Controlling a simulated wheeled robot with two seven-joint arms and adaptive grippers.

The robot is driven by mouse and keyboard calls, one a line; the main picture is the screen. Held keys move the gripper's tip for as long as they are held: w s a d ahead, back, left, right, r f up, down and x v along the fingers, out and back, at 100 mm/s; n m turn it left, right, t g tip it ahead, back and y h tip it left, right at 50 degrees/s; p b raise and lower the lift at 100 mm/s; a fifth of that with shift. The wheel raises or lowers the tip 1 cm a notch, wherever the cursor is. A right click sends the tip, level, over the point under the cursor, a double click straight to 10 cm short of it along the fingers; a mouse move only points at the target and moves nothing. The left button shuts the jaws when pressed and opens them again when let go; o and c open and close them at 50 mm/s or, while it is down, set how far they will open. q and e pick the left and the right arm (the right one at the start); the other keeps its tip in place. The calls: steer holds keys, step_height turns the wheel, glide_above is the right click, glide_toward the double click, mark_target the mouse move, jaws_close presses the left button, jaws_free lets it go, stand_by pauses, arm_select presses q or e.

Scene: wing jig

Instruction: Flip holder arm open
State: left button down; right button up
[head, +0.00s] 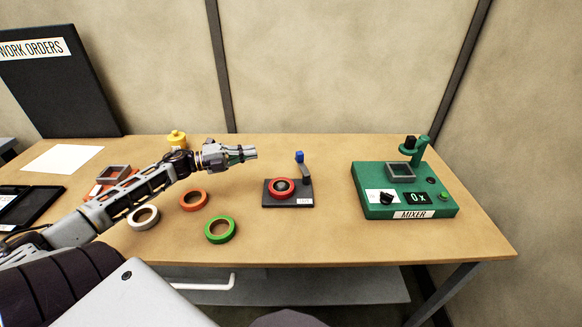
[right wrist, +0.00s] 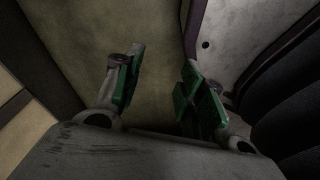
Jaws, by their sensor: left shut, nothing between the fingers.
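A small dark holder base (head: 308,203) stands mid-table, with a red ring (head: 274,191) around a dark round centre on it. Its grey holder arm (head: 305,172) stands up at the base's back right, with a blue knob (head: 299,156) at its top. My left gripper (head: 254,153) is shut and empty, pointing right, left of the blue knob and apart from it. My right gripper (right wrist: 160,88) shows only in the right wrist view. Its green-padded fingers are apart with nothing between them.
A green mixer (head: 408,207) stands at the right. White (head: 135,225), orange (head: 183,203) and green (head: 210,237) tape rolls lie left of the holder. A yellow object (head: 177,137) stands at the back. The table (head: 330,235) is clear between holder and mixer.

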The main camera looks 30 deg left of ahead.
arm_select(q)
steer(key=f+b, duration=0.1)
steer(key=f, duration=0.1)
steer(key=f+b, duration=0.1)
steer(key=b, duration=0.1)
steer(key=f+b, duration=0.2)
steer(key=shift+w+f, duration=0.25)
steer(key=shift+f, duration=0.05)
steer(key=shift+f+b, duration=0.6)
steer(key=shift+b, duration=0.05)
arm_select(e)
steer(key=w+f, duration=0.3)
steer(key=w, duration=0.2)
steer(key=shift+f, duration=0.4)
arm_select(q)
steer(key=shift+w+d, duration=0.1)
